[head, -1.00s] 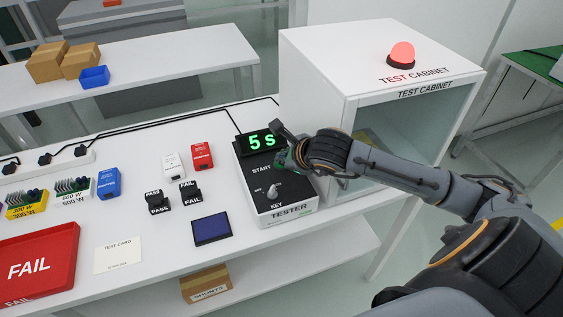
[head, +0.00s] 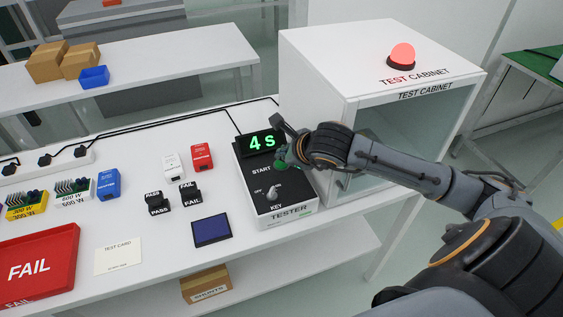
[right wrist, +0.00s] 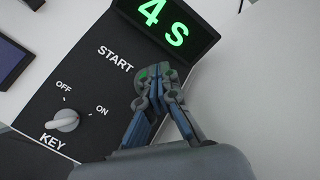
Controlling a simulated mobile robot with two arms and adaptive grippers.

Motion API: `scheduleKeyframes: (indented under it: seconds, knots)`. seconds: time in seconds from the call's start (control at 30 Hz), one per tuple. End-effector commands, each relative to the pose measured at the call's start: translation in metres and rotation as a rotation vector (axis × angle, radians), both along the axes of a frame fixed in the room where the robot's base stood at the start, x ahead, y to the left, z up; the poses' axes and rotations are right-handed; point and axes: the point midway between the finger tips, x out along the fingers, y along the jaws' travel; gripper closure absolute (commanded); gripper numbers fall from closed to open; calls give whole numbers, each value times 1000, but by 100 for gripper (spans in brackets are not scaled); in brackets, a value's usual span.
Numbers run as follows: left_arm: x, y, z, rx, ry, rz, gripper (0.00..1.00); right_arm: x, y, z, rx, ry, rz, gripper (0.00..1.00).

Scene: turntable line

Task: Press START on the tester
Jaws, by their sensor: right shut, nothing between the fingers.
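The black-topped tester (head: 247,182) stands on the white bench, and its display (head: 262,143) reads "4 s" in green. Its green START button (head: 281,166) shows partly beside my right gripper (head: 284,152). In the right wrist view the right gripper (right wrist: 149,80) is shut and empty. Its fingertips are over the START button (right wrist: 142,74), with a little green showing around them. I cannot tell whether they touch it. The grey key knob (right wrist: 63,120) sits below the OFF and ON labels. My left gripper is out of view.
The test cabinet (head: 312,80), with a red lamp (head: 401,55) on top, stands right of the tester, close to my arm. Left are PASS and FAIL stamps (head: 190,194), a dark blue pad (head: 212,229), a test card (head: 118,256) and a red FAIL tray (head: 72,238).

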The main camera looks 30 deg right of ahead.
Motion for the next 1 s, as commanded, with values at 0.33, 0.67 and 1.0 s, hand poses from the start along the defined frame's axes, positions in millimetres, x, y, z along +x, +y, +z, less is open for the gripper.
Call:
scheduleKeyframes:
  seconds: [0.33,0.67,1.0]
  knots:
    - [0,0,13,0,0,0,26,0,0,29,0,-3,0,100]
    - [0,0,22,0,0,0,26,0,0,52,0,-2,1,100]
    - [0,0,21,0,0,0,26,0,0,50,0,-1,0,100]
